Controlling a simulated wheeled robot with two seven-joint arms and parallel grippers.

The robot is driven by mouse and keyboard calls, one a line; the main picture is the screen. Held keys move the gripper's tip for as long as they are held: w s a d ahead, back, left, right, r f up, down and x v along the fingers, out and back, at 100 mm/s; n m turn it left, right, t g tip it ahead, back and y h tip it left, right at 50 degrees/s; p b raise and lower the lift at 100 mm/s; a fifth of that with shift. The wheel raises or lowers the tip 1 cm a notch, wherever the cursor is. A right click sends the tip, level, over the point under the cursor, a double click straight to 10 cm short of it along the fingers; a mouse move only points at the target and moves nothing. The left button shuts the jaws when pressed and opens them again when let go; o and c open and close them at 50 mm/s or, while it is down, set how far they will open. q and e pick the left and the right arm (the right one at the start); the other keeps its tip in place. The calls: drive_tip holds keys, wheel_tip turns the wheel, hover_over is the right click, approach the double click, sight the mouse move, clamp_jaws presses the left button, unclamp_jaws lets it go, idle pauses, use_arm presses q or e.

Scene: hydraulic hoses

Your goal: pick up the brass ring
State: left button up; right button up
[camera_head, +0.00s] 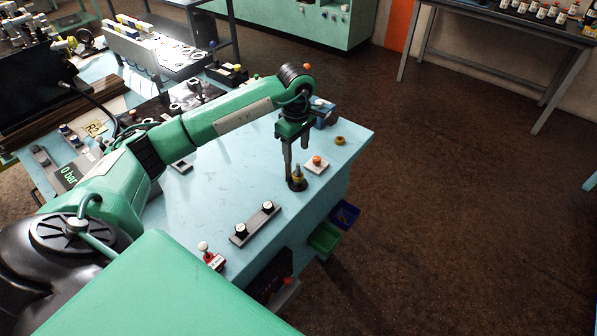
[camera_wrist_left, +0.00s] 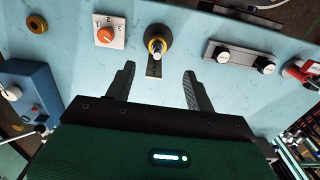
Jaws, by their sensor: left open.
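A small brass-coloured ring (camera_head: 340,140) lies flat on the pale blue bench top near its far right corner; it also shows at the top left of the left wrist view (camera_wrist_left: 37,24). A dark round stand (camera_head: 297,184) with an upright metal post carries another yellow-brass band around the post; in the left wrist view this stand (camera_wrist_left: 157,42) is just beyond my fingertips. I cannot tell which of the two is the task's ring. My left gripper (camera_wrist_left: 159,70) is open, its fingers pointing down by the stand, with nothing between them. My right gripper is out of view.
A white switch plate with an orange knob (camera_head: 317,163) is beside the stand. A blue device (camera_head: 323,113) stands behind it. A grey bar with two knobs (camera_head: 254,223) and a red-based joystick (camera_head: 211,256) are nearer. Green and blue bins (camera_head: 324,239) hang off the bench's right side.

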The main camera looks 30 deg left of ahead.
sight(297, 167)
use_arm(q)
drive_tip(key=f, duration=0.3)
drive_tip(key=shift+w+p, duration=0.2)
drive_tip(key=shift+p, duration=0.15)
drive_tip(key=shift+f+p, duration=0.4)
drive_tip(key=shift+f, duration=0.3)
wheel_tip(297, 167, down, 4)
drive_tip(key=shift+a+f+p, duration=0.1)
drive_tip(key=shift+a+p, duration=0.05)
drive_tip(key=shift+p, duration=1.05)
drive_tip(key=shift+f, duration=0.25)
drive_tip(key=shift+c, duration=0.8)
drive_tip(key=c, duration=0.9)
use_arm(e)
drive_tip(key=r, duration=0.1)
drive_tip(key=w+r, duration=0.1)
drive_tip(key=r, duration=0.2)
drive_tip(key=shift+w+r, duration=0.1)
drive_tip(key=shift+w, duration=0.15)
